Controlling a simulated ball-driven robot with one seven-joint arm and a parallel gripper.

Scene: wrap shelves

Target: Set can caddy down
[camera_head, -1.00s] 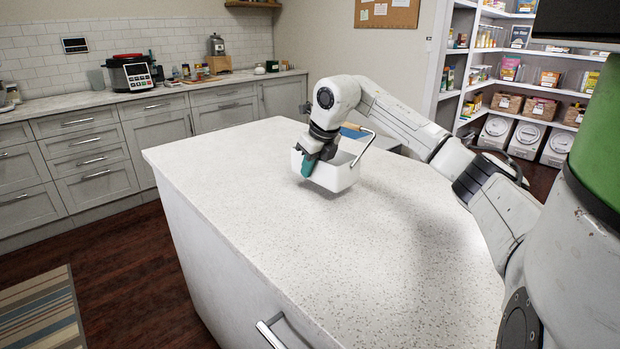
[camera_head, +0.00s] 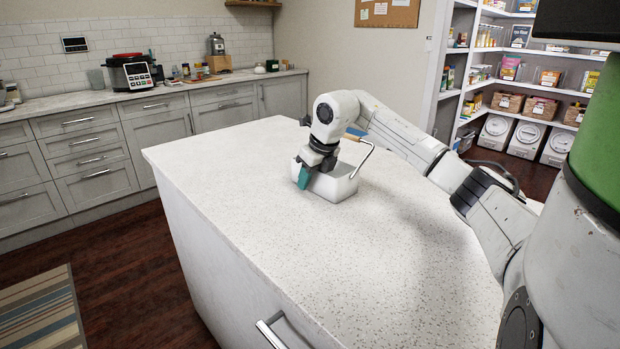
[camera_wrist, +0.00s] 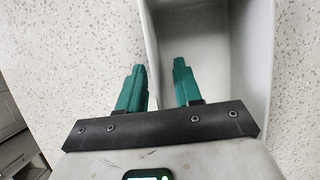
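The can caddy (camera_head: 336,189) is a white open box with a thin bail handle (camera_head: 362,160) leaning to the right. It looks level and rests on the speckled counter (camera_head: 270,235). My gripper (camera_head: 304,178) is at its left end, reaching down from above. In the wrist view, my gripper (camera_wrist: 159,68) has its two teal fingers apart, on either side of one wall of the caddy (camera_wrist: 215,60). The left finger is outside over the counter and the right finger is inside. A gap shows between the fingers and the wall. The caddy's inside looks empty where visible.
The counter is bare on its left and front parts. A drawer handle (camera_head: 270,334) sticks out from its front side. Pantry shelves (camera_head: 520,90) stand at the back right. A back counter holds a cooker (camera_head: 131,72) and jars. A striped rug (camera_head: 40,312) lies on the floor.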

